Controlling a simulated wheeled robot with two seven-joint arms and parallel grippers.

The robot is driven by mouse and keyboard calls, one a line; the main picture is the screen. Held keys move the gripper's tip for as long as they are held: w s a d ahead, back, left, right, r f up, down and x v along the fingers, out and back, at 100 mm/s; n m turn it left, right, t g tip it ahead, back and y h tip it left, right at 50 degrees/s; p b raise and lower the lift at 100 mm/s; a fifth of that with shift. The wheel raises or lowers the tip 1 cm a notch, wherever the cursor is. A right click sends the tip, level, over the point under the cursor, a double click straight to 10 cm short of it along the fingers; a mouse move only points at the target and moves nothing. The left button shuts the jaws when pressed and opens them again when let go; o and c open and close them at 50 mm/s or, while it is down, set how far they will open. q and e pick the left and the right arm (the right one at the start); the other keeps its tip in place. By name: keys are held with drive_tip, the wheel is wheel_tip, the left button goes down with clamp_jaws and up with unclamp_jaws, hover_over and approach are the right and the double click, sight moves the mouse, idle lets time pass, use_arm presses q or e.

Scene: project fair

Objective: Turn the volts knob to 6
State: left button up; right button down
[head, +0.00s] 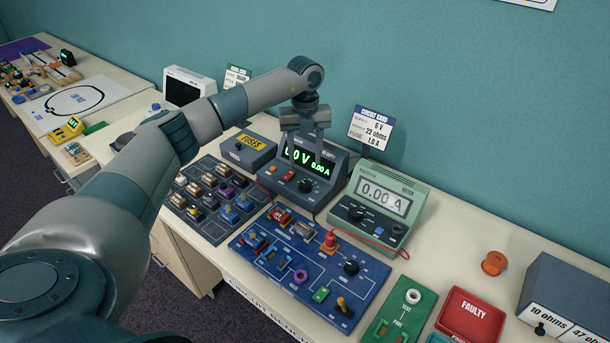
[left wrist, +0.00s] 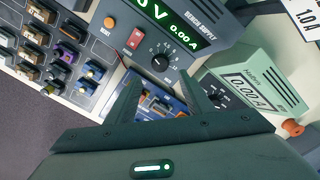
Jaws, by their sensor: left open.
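The bench supply (head: 338,196) is a dark grey box on the table with a green display reading 0 V and 0.00 A. Its volts knob (head: 306,186) is black and sits low on the front face; in the left wrist view the knob (left wrist: 163,58) shows a pale pointer line and a scale around it. My left gripper (head: 304,152) is open in front of the supply's display, above the knob in the head view. In the left wrist view its fingertips (left wrist: 162,76) are on either side of the knob's line, apart from it and empty. My right gripper is not in view.
A green meter (head: 412,190) reading 0.00 A stands close right of the supply. A blue circuit board (head: 352,294) lies in front, and a parts tray (head: 212,232) left. A yellow-labelled fuse box (head: 236,158) is beside the supply. A card (head: 371,128) reads 6 V.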

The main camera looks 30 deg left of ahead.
sight(305, 183)
use_arm(q)
wheel_tip(305, 183, down, 8)
drive_tip(key=p, duration=0.3)
drive_tip(key=shift+f, duration=0.7)
drive_tip(key=c, duration=1)
drive_tip(key=shift+c, duration=0.2)
